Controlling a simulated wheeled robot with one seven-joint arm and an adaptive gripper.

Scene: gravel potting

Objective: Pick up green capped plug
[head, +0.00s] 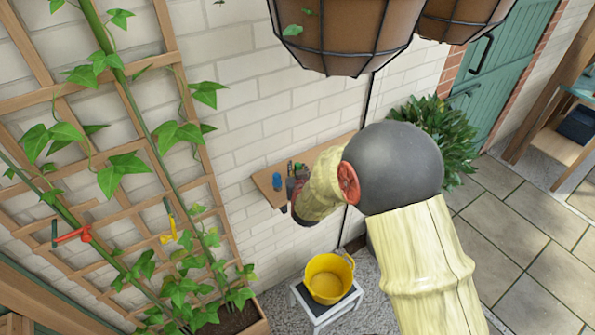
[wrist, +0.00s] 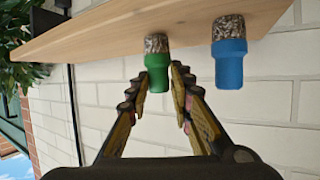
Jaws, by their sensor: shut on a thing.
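The green capped plug (wrist: 157,76) has a green cap and a speckled grey body. In the wrist view it sits between the fingertips of my gripper (wrist: 163,82), which is shut on it. Its grey body overlaps the wooden shelf (wrist: 110,33) in the picture; I cannot tell whether it still touches the shelf. In the head view my gripper (head: 297,183) is at the wall shelf (head: 325,158), and the arm hides part of that area.
A blue capped plug (wrist: 229,60) stands close beside the green one, to the right in the wrist view. A yellow bucket (head: 328,278) sits on a small stool below the shelf. A trellis (head: 110,215) with vines is at left; large planters (head: 345,35) hang above.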

